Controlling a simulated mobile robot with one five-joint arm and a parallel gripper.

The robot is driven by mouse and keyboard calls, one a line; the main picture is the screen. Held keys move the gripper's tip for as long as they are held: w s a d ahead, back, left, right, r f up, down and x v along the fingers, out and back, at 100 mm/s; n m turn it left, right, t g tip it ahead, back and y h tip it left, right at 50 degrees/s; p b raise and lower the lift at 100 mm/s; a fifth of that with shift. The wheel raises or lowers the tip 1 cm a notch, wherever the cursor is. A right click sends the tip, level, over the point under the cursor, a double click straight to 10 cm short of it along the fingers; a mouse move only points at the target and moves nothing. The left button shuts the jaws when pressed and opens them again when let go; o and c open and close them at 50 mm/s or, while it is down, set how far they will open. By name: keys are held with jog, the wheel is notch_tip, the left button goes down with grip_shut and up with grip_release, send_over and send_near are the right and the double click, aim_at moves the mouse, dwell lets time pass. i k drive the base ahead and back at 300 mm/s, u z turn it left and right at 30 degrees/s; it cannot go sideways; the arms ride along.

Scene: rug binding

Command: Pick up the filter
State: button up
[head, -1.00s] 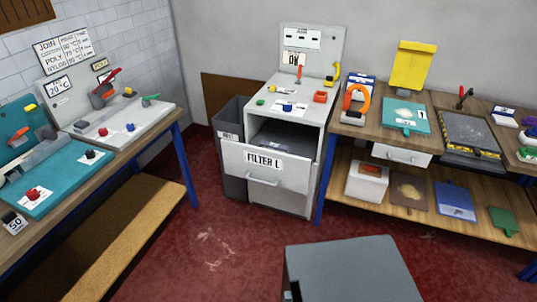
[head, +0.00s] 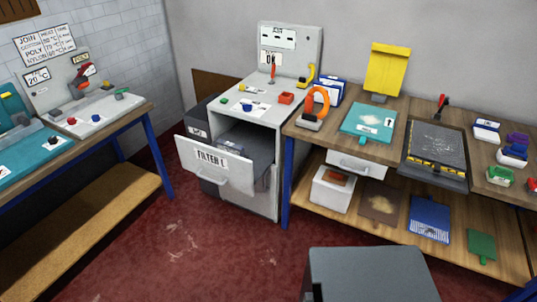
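A grey machine (head: 262,103) stands against the back wall. Its pull-out drawer front, labelled FILTER 1 (head: 213,161), is open towards the room. The drawer interior is dark, and I cannot tell whether a filter lies in it. On the lower shelf of the right bench lies a blue ribbed panel (head: 430,217) with a white lower edge; it may be a filter, but no readable label shows. A brown panel (head: 382,202) and a small green panel (head: 482,244) lie beside it. My gripper is not in view.
The right bench (head: 388,115) carries a teal board (head: 369,123), an orange loop (head: 318,99) and a dark tray (head: 436,146). A white box (head: 333,189) sits on its lower shelf. The left bench (head: 130,120) holds equipment. Red floor (head: 200,255) between the benches is clear.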

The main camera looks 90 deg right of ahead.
aim_at(223, 145)
jog(key=k, duration=1)
jog(key=z, duration=1.4)
jog(key=i, duration=1.05)
jog(key=u, duration=0.05)
